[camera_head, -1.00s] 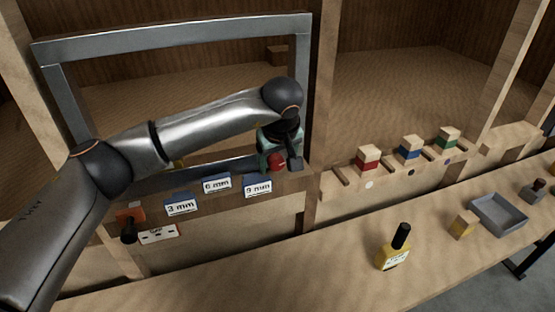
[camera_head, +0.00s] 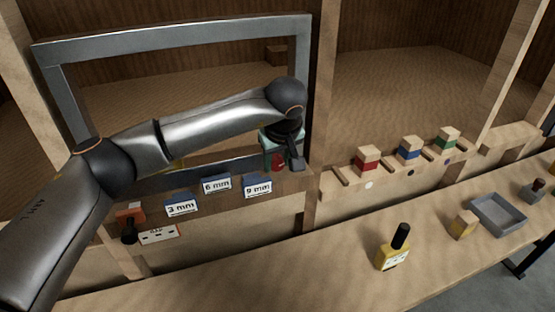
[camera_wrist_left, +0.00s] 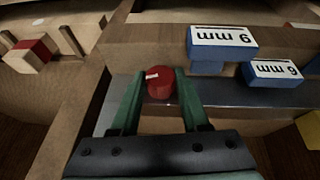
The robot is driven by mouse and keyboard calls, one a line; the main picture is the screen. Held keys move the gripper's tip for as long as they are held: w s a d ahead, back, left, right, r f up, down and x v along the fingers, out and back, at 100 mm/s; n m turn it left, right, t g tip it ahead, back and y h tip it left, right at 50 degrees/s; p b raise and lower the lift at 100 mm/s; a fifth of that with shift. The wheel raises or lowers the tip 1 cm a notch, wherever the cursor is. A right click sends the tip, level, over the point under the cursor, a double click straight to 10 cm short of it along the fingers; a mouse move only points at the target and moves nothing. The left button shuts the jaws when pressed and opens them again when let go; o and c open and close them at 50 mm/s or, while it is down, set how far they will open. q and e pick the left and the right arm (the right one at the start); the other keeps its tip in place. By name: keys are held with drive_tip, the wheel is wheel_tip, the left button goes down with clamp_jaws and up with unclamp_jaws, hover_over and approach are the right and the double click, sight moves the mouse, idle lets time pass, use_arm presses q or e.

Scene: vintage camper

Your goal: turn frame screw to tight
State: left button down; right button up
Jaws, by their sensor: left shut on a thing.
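The frame screw is a red round knob (camera_head: 278,161) with a white mark, at the lower right corner of the grey metal window frame (camera_head: 180,38). My left gripper (camera_head: 282,158) comes down on it and hides much of it in the head view. In the left wrist view the red knob (camera_wrist_left: 160,86) sits between the two green fingers of my left gripper (camera_wrist_left: 159,76), which is shut on it. Its white mark is at the upper left of the knob there. My right gripper is in neither view.
Blue blocks with labels 3 mm (camera_head: 181,205), 6 mm (camera_head: 216,184) and 9 mm (camera_head: 257,187) stand close below the frame. Striped wooden blocks stand on a ledge to the right. A yellow bottle (camera_head: 393,252) and a grey tray (camera_head: 499,215) are on the bench.

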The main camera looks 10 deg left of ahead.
use_arm(q)
drive_tip(key=shift+w+d+r+g+y+p, duration=0.1)
drive_tip(key=shift+r+g+y+p, duration=0.25)
drive_tip(key=shift+y+p, duration=0.4)
drive_tip(key=shift+d+f+m+g+y+p, duration=0.1)
drive_tip(key=shift+f+m+g+y+p, duration=0.1)
drive_tip(key=shift+m+g+y+p, duration=0.2)
drive_tip(key=shift+w+f+g+y, duration=0.15)
drive_tip(key=shift+g+y, duration=0.3)
drive_tip(key=shift+y, duration=0.4)
drive_tip(key=shift+d+y, duration=0.1)
drive_tip(key=shift+y, duration=0.2)
drive_tip(key=shift+m+g+y+b, duration=0.3)
drive_tip(key=shift+g+y+b, duration=0.1)
drive_tip(key=shift+y, duration=0.1)
drive_tip(key=c, duration=0.7)
unclamp_jaws()
drive_tip(key=o, duration=0.3)
drive_tip(key=shift+f, duration=0.1)
